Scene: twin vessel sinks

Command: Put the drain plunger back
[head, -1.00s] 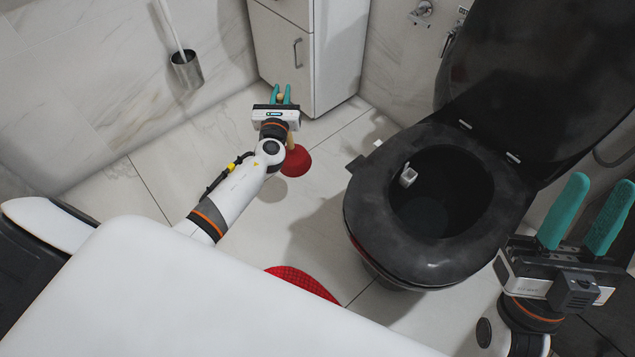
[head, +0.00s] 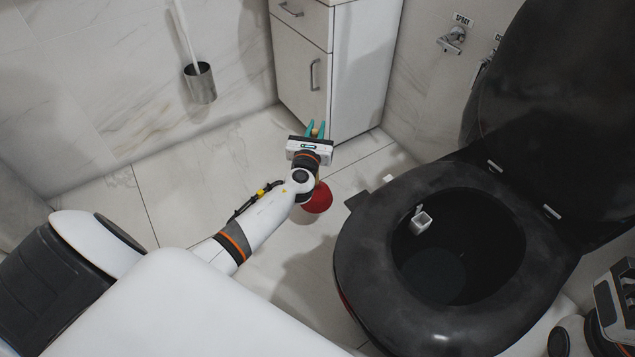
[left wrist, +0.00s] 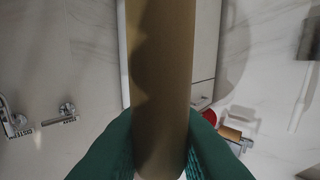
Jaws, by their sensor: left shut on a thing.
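The drain plunger has a red rubber cup (head: 318,199) and a pale wooden handle, which fills the middle of the left wrist view (left wrist: 160,70). My left gripper (head: 315,130) is shut on the handle, with its green fingers on either side of it. In the head view the gripper and wrist hide most of the handle, and the cup shows below and behind them. I cannot tell whether the cup touches the floor. Only part of my right gripper's housing (head: 616,297) shows at the right edge; its fingers are out of frame.
A black toilet (head: 365,255) with its lid raised stands right of the plunger. A white cabinet (head: 362,75) stands behind my left gripper. A metal brush holder (head: 201,85) is at the left wall. Tiled floor (head: 200,150) is clear left of my left gripper.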

